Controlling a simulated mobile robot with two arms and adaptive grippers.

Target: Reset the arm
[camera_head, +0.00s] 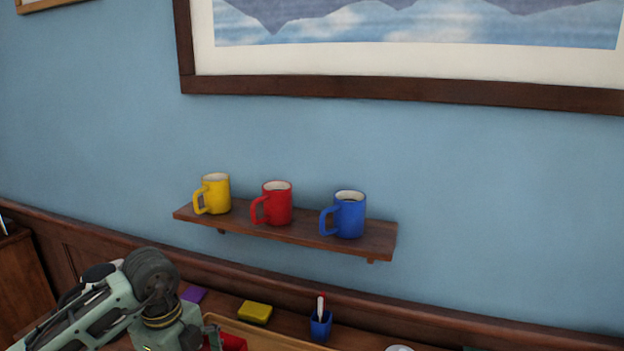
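My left arm comes in from the lower left, with green-grey links and a dark round joint. The body of my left gripper (178,334) shows at the bottom edge, in front of the surface below the wall shelf. Its fingertips are not clearly visible, so its opening cannot be told. My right arm and gripper are not in view.
A wall shelf (290,232) holds a yellow mug (215,194), a red mug (278,204) and a blue mug (349,215). Below are a purple item (194,294), a yellow block (255,312), a blue pen cup (320,327) and a red item (232,342) near my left gripper.

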